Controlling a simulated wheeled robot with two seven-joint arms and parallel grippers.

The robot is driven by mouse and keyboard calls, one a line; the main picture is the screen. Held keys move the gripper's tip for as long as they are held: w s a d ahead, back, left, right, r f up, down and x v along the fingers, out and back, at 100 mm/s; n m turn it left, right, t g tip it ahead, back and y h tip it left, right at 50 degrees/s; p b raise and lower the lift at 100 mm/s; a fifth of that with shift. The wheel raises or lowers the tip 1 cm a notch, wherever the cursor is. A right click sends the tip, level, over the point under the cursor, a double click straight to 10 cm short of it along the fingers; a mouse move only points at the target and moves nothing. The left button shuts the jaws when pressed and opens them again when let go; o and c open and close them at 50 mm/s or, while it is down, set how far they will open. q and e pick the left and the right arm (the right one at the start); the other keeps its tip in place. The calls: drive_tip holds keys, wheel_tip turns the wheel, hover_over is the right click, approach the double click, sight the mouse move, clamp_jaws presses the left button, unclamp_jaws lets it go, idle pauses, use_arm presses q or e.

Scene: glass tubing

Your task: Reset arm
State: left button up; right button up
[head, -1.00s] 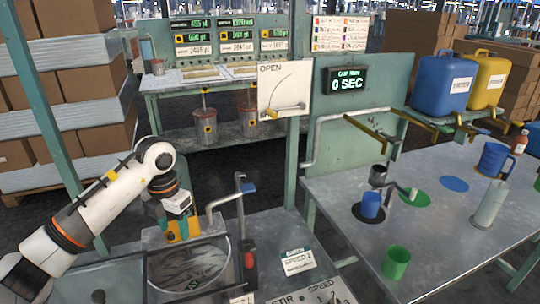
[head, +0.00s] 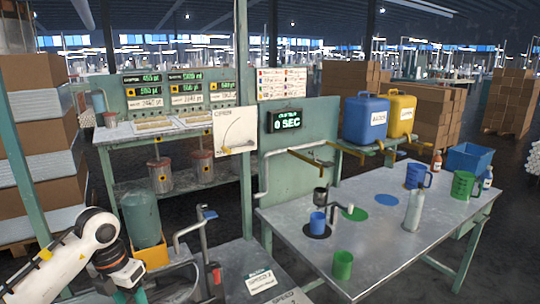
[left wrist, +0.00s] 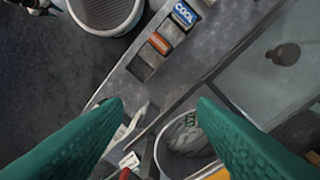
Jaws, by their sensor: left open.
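My left arm comes in at the lower left of the head view, and its gripper (head: 132,294) is at the bottom edge, partly cut off. In the left wrist view the two green fingers of this gripper (left wrist: 158,103) stand wide apart with nothing between them. Below them are a metal-edged bench (left wrist: 232,28) and a round vessel (left wrist: 188,138), partly hidden by the right finger. My right gripper is in neither view.
A green tank (head: 142,218) stands close behind my left arm, with a bent pipe and tap (head: 203,235) to its right. Dark floor is clear between benches.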

use_arm(q)
drive_tip(key=s+d+m+t+h, duration=0.1)
drive_tip(key=d+t+h, duration=0.1)
drive_tip(key=d+h, duration=1.25)
drive_tip(key=s+d+r+n+t+h, duration=0.1)
drive_tip(key=d+r, duration=0.2)
drive_tip(key=d, duration=0.2)
drive_tip(key=s+d+r+n+t, duration=0.1)
drive_tip(key=d+r, duration=0.2)
drive_tip(key=d, duration=0.2)
drive_tip(key=w+a+r+n+t+y, duration=0.15)
drive_tip(key=a+r+n+t, duration=0.35)
drive_tip(key=n+t, duration=0.9)
drive_tip(key=s+a+f+n+g+y, duration=0.35)
drive_tip(key=a+f+n+y, duration=0.75)
drive_tip(key=f+n+y, duration=0.65)
drive_tip(key=s+f+n+g+h, duration=0.1)
drive_tip(key=s+f+n+g, duration=0.1)
drive_tip(key=s+f+g, duration=0.6)
drive_tip(key=s+f+n+g+h, duration=0.2)
drive_tip(key=s+n+g, duration=0.1)
drive_tip(key=s, duration=1)
wheel_tip(320, 180, down, 28)
drive_tip(key=s+g, duration=0.2)
drive_tip(key=s+a+f, duration=0.2)
drive_tip(key=s+f, duration=1.2)
drive_tip(key=s, duration=0.2)
drive_tip(key=shift+f+m+g+y, duration=0.35)
drive_tip(key=shift+f+g, duration=0.05)
drive_tip(key=shift+g, duration=0.05)
